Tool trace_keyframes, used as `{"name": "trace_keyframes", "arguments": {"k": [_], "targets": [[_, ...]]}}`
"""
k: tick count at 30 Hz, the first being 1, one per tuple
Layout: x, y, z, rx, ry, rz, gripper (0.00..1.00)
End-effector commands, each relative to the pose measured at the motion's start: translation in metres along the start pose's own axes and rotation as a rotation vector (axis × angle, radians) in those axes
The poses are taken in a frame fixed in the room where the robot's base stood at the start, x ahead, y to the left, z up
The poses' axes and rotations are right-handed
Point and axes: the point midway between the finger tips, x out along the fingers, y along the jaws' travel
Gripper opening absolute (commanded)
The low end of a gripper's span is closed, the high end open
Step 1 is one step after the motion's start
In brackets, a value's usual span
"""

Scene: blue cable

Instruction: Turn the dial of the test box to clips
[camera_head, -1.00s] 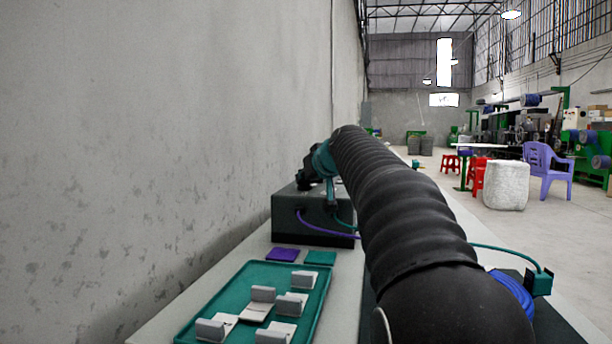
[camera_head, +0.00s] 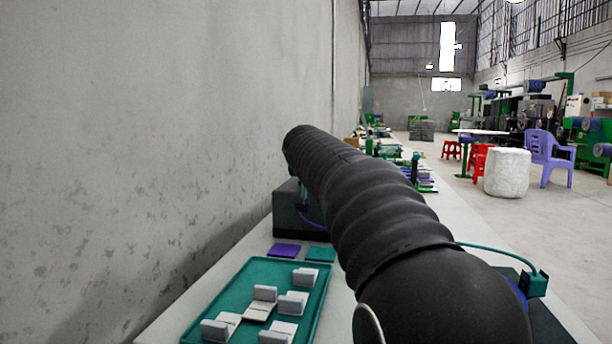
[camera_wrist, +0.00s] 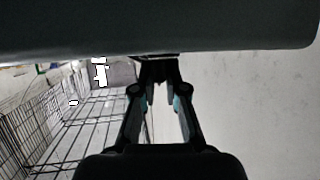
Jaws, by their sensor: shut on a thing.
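The dark grey test box (camera_head: 288,212) stands against the wall beyond the tray. My arm covers its right part and top in the head view. My gripper (camera_wrist: 160,88) shows in the wrist view, with its fingertips close to a large dark grey body along the top edge, which looks like the test box (camera_wrist: 90,30). The fingers are close together around a small dark part at that surface. This is probably the dial, but its shape, markings and setting are hidden. In the head view my gripper is hidden behind my arm.
A teal tray (camera_head: 190,330) with several pale grey pieces lies on the near bench. A purple pad (camera_head: 285,250) and a teal pad (camera_head: 320,254) lie in front of the box. The wall is close on the left.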

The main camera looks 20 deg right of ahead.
Motion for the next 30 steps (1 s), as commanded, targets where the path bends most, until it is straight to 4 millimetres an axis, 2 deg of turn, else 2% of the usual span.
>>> {"name": "trace_keyframes", "arguments": {"k": [24,25,27,30], "targets": [[0.0000,-0.0004,-0.0007,0.025,0.001,0.055,0.00],[0.0001,-0.0004,-0.0007,0.025,0.001,0.055,0.16],[0.0001,-0.0004,-0.0006,0.024,0.001,0.055,0.34],[0.0001,-0.0003,-0.0004,0.024,0.000,0.055,0.36]]}}
